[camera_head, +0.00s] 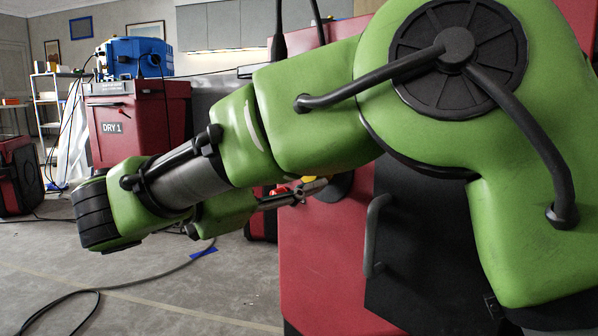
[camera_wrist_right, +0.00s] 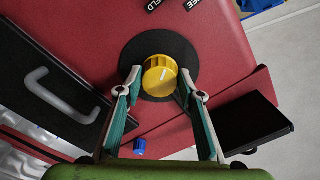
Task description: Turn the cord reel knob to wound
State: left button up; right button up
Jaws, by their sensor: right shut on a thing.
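The cord reel knob (camera_wrist_right: 157,80) is yellow and ribbed, with a white pointer line, on a round black disc (camera_wrist_right: 150,45) set in a red panel (camera_wrist_right: 95,40). My right gripper (camera_wrist_right: 159,84) has its fingertips on either side of the knob and is shut on it. In the head view the right gripper (camera_head: 298,190) reaches the red cabinet beneath my large green arm, and only a sliver of the yellow knob (camera_head: 314,179) shows. Black labels (camera_wrist_right: 180,3) at the panel's top are cut off by the frame. My left gripper is not in view.
A small blue knob (camera_wrist_right: 139,147) sits near the fingers. A grey handle (camera_wrist_right: 62,97) on a dark door is at left, and a black box (camera_wrist_right: 250,121) at right. A red DRY 1 cabinet (camera_head: 135,105) carries a blue machine (camera_head: 133,57). A cable (camera_head: 130,287) lies on the floor.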

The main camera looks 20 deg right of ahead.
jog(key=shift+m, duration=0.9)
jog(key=o, duration=1.1)
